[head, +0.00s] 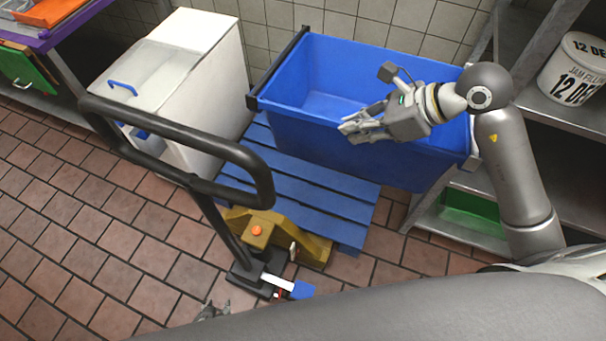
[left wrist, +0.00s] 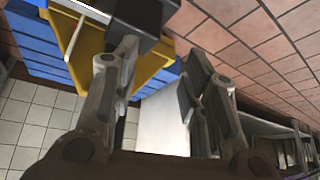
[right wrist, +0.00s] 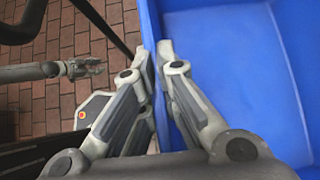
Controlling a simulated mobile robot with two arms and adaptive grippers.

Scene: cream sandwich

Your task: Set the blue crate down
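The blue crate (head: 400,160), a large open tub, sits upright on a slatted blue pallet (head: 330,200). It looks empty and also fills the right of the right wrist view (right wrist: 245,60). My right gripper (head: 352,130) is at its front rim. Its fingers (right wrist: 158,65) are close together, one on each side of the crate wall, and look shut on it. My left gripper (head: 212,311) is low, left of the pallet jack's base, and is mostly hidden by my arm. In the left wrist view its fingers (left wrist: 160,65) are spread apart with nothing between them.
A yellow pallet jack (head: 262,232) with a black loop handle (head: 215,148) stands before the pallet. A lever with a blue tip (head: 302,290) sticks out near its base. A white bin (head: 170,65) is left of the crate; metal shelving (head: 575,165) is right. The tiled floor (head: 100,235) at left is clear.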

